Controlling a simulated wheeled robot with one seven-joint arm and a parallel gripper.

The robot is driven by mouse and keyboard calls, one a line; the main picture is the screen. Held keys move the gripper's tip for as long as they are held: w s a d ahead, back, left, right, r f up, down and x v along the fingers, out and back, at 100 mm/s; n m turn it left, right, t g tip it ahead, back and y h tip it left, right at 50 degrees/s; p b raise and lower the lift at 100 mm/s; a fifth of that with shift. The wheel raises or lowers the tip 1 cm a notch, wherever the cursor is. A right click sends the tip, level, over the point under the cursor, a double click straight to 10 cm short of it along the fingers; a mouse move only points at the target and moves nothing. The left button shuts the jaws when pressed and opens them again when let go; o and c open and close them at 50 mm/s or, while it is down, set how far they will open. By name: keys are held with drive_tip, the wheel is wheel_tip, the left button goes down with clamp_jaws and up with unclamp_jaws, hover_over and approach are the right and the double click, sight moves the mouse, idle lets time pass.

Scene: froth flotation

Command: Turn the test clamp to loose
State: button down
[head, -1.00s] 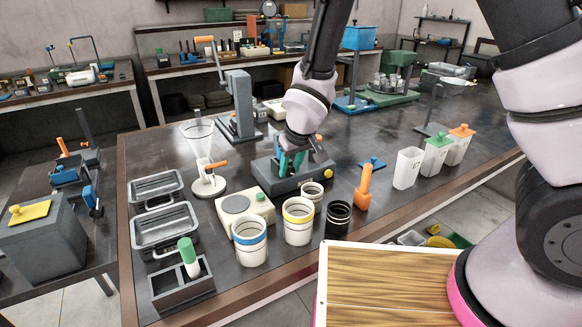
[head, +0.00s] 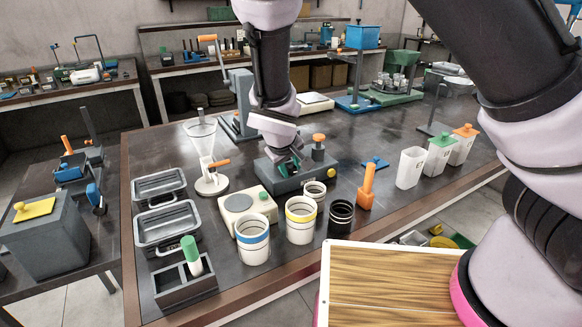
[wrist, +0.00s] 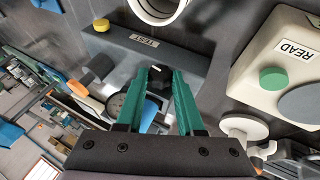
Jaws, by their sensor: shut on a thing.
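The grey test unit (head: 322,171), labelled TEST, stands on the dark bench. It also shows in the wrist view (wrist: 185,58). A small black knob (wrist: 158,80) with a pale pointer mark sits on it; I take it to be the test clamp. My gripper (wrist: 161,71), with green fingers, is shut on this knob, one finger on each side. In the head view my gripper (head: 287,166) comes down on the unit, tilted, and hides the knob. I cannot read any loose or tight marking.
An orange-topped post (head: 318,142) rises from the unit's right side. In front stand a pale READ box (head: 240,214), a blue-banded cup (head: 252,240), a yellow-banded cup (head: 300,222) and a black cup (head: 340,218). A funnel stand (head: 211,180) is at the left.

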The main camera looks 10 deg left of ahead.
idle(0.5)
drive_tip(key=c, duration=0.8)
unclamp_jaws()
drive_tip(key=shift+f, duration=0.1)
drive_tip(key=shift+s, duration=0.1)
drive_tip(key=v, duration=1)
drive_tip(key=shift+s+r, duration=0.15)
drive_tip(key=shift+r, duration=0.2)
